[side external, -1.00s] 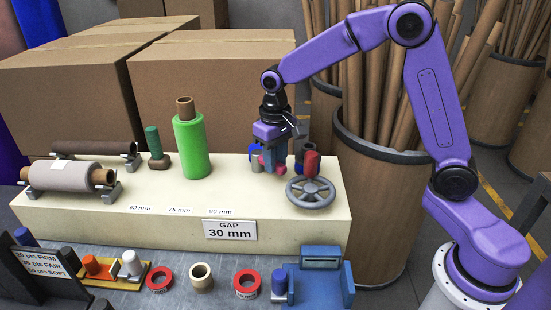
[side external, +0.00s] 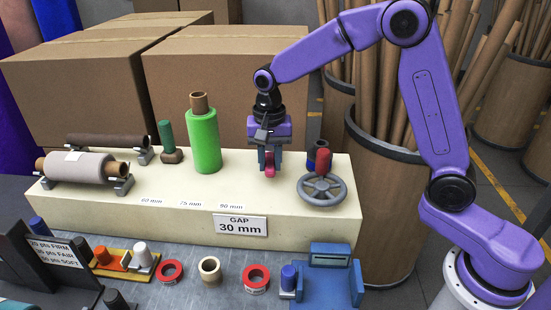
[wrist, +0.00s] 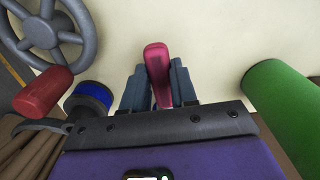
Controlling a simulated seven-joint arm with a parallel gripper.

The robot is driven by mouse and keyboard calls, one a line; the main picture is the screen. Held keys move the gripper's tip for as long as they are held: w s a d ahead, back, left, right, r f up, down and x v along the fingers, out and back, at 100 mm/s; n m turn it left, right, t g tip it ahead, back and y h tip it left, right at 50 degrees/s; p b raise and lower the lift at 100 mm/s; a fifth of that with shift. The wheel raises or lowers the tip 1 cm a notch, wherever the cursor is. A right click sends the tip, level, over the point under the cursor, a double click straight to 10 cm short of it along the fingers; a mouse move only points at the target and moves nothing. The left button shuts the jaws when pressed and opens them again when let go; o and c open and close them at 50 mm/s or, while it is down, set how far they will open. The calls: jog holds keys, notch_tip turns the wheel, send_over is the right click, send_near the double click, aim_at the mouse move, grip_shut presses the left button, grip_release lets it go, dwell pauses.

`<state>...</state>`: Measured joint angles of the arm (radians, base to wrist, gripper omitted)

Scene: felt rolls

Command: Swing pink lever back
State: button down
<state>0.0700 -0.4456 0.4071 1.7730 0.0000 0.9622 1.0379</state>
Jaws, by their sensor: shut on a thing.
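The pink lever (wrist: 157,66) shows in the wrist view as a rounded handle between the two dark blue-grey fingers of my gripper (wrist: 160,90). In the side external view my gripper (side external: 269,163) points down over the cream block, near its right part, with the lever's pink tip (side external: 270,172) between the fingertips. The gripper is shut on the lever. The lever's lower end and its pivot are hidden by the fingers.
A green roll (side external: 204,140) stands to the left. The cream block's (side external: 110,215) top is clear between them.

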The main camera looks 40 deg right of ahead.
jog(key=shift+w+a+m, duration=0.3)
jog(key=shift+a+m, duration=0.05)
jog(key=shift+m, duration=0.45)
jog(key=c, duration=0.9)
grip_release()
jog(key=shift+r, duration=0.1)
notch_tip(320, 180, up, 17)
jog(key=shift+r, duration=0.15)
